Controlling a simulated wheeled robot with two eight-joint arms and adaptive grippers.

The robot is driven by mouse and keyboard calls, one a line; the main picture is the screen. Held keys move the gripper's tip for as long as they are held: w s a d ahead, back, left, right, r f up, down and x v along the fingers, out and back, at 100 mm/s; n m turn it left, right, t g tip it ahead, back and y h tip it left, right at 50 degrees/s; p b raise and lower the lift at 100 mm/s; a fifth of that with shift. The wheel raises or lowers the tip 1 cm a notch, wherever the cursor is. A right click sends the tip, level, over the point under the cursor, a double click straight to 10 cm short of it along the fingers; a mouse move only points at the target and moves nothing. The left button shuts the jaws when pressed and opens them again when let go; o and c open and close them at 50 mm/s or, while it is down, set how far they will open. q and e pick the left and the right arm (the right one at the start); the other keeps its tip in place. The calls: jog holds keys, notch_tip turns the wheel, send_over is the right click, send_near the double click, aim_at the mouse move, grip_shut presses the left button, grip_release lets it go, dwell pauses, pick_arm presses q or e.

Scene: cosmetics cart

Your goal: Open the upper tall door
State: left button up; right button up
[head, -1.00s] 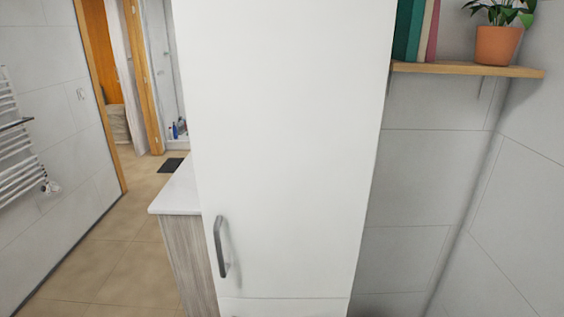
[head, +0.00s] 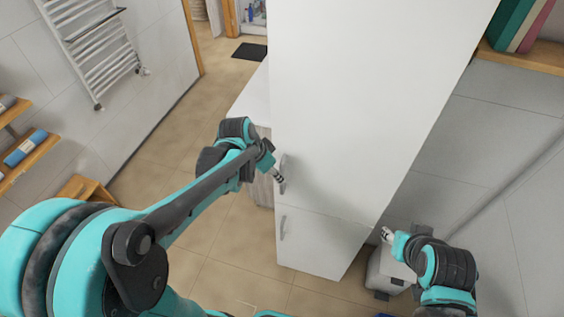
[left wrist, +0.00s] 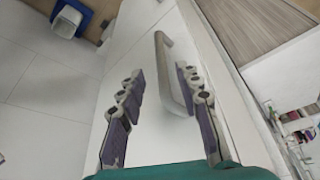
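The tall white cabinet has an upper tall door (head: 350,110), which looks shut. Its grey bar handle (head: 283,172) is near the door's left edge, and the handle also shows in the left wrist view (left wrist: 172,72). My left gripper (head: 279,178) is at this handle. In the left wrist view, my left gripper's fingers (left wrist: 160,92) are spread, with the lower part of the handle between them, closer to the right finger. I cannot tell whether they touch. My right gripper (head: 387,235) is right of the cabinet, away from the door; its fingers are too small to read.
A lower door (head: 315,245) with its own handle (head: 282,228) is below. A wood-sided unit with a white top (head: 250,100) adjoins the cabinet's left. A pale bin (head: 388,268) stands under my right gripper. Floor (head: 215,215) left of the cabinet is clear.

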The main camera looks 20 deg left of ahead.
pick_arm(q)
jog(key=b, duration=0.1)
send_over(282, 192)
jog(key=f, duration=0.6)
jog(key=shift+w+a+f, duration=0.2)
jog(key=shift+w+f, duration=0.2)
grip_shut()
